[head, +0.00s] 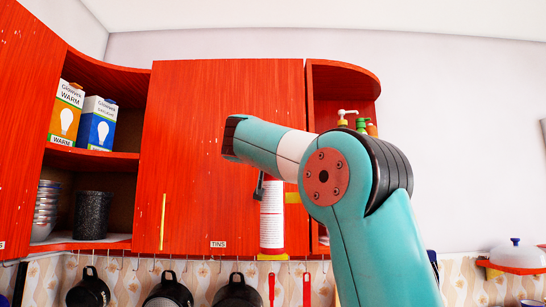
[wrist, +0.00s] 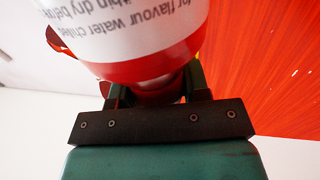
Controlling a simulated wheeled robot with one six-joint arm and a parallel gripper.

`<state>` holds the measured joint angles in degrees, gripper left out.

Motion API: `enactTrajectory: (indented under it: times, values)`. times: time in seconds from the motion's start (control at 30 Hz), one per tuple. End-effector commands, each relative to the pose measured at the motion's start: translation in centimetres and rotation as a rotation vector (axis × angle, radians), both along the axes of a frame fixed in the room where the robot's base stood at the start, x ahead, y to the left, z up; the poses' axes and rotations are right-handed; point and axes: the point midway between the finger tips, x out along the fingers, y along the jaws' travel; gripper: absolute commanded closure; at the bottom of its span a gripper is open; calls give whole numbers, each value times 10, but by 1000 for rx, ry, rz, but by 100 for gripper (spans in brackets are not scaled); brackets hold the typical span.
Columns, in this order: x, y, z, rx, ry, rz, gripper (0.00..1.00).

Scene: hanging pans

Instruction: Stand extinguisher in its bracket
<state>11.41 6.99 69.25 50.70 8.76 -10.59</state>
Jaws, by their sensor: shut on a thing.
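Red cupboards (head: 215,110) run along the wall, with an open shelf of bulb boxes (head: 67,113) and a dark pot (head: 92,215) at left. Bottles (head: 360,122) stand on the right shelf. Several pans (head: 168,290) hang below. The wall at upper right is clear.

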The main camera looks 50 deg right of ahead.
Motion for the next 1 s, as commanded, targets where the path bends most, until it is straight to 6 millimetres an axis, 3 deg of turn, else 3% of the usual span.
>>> enactTrajectory:
  times: [0.83,1.0]
  values:
    - [37,-45,1,-2,-2,-1,100]
    - [40,-47,-9,-2,-2,0,100]
